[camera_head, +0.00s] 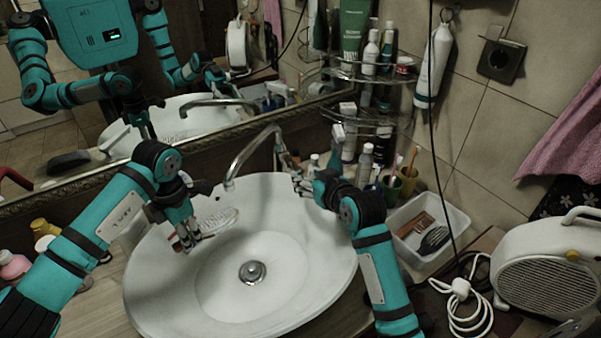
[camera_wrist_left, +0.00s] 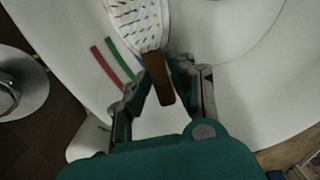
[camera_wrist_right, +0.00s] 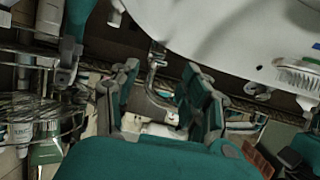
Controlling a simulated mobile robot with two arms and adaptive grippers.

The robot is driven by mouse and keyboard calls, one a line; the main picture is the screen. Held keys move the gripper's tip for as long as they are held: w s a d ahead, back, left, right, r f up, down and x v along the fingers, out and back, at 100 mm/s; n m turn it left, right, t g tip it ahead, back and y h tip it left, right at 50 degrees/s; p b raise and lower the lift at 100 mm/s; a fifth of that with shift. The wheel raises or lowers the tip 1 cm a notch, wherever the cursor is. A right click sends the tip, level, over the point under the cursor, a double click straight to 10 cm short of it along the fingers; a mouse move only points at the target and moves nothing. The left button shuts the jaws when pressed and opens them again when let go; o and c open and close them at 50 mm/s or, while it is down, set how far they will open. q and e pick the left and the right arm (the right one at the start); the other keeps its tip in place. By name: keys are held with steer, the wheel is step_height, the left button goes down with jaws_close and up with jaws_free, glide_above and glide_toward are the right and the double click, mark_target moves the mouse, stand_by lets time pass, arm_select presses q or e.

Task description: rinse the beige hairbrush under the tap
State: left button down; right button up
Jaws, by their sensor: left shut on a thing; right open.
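The beige hairbrush (camera_head: 219,220) is over the left part of the white basin (camera_head: 300,290), its pale bristled head pointing right. My left gripper (camera_head: 187,230) is shut on its brown handle; the left wrist view shows the handle (camera_wrist_left: 157,80) between the fingers and the bristles (camera_wrist_left: 138,18) facing the camera. The tap (camera_head: 250,150) arches over the basin's back edge. Its spout end is just above the brush head in the head view; I see no water stream. My right gripper (camera_head: 302,183) is open, close to the tap's base; the right wrist view shows the tap (camera_wrist_right: 152,85) between its fingers.
A wire shelf (camera_head: 375,75) with bottles stands at the back right. Right of the basin are cups (camera_head: 408,180), a white tray (camera_head: 430,230) holding a dark brush, and a white heater (camera_head: 548,268). Bottles (camera_head: 15,265) stand at the left. The basin's middle is empty.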

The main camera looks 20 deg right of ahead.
mark_target(291, 163)
steer(key=x, duration=0.5)
jaws_close()
stand_by(0.4)
